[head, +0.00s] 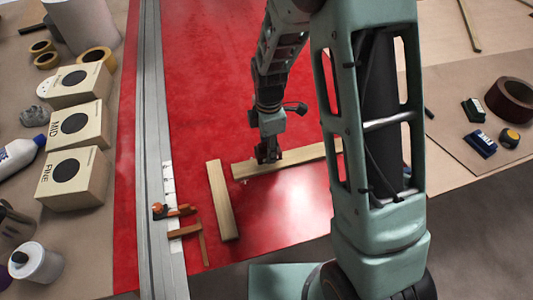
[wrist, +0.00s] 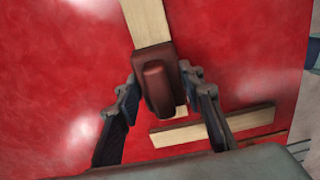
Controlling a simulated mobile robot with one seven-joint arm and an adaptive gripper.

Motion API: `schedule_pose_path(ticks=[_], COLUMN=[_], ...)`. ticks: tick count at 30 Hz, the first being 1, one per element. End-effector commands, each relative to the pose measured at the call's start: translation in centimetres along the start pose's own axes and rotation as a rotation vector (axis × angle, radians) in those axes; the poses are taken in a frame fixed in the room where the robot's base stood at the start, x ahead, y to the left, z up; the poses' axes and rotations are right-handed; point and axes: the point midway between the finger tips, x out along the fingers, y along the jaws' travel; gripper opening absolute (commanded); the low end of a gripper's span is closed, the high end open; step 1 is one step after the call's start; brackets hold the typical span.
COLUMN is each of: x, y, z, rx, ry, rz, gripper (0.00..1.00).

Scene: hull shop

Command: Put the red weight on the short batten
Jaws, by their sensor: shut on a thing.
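My gripper (head: 268,157) is over the left part of a long batten (head: 308,154), whose right end passes behind my arm. In the wrist view the fingers are shut on the red weight (wrist: 155,88), a dark red block with a raised grip. The long batten (wrist: 146,22) runs from beneath the weight to the top edge. I cannot tell whether the weight touches it. The other batten, seemingly the short one (head: 222,202), lies bare on the red panel to the left; it also shows in the wrist view (wrist: 215,125). The weight cannot be made out in the head view.
A grey rail (head: 155,130) runs along the panel's left side. An orange clamp (head: 176,210) and a brown square (head: 200,240) lie left of the short batten. The panel behind the battens is clear.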

Motion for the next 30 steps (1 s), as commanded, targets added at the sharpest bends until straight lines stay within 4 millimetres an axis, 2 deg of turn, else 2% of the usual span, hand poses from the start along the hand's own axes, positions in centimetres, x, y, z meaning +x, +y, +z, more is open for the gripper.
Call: schedule_pose_path(ticks=[7,14,26,27,30], x=[0.9,3.7,4.3,4.2,4.2], y=[0.7,0.7,0.7,0.6,0.6], z=[-0.4,-0.4,-0.4,-0.4,-0.4], rx=[0.0,0.0,0.0,0.0,0.0], ry=[-0.001,0.0,0.0,-0.001,-0.001], rz=[0.0,0.0,0.002,0.0,-0.001], gripper=[0.0,0.0,0.0,0.39,0.5])
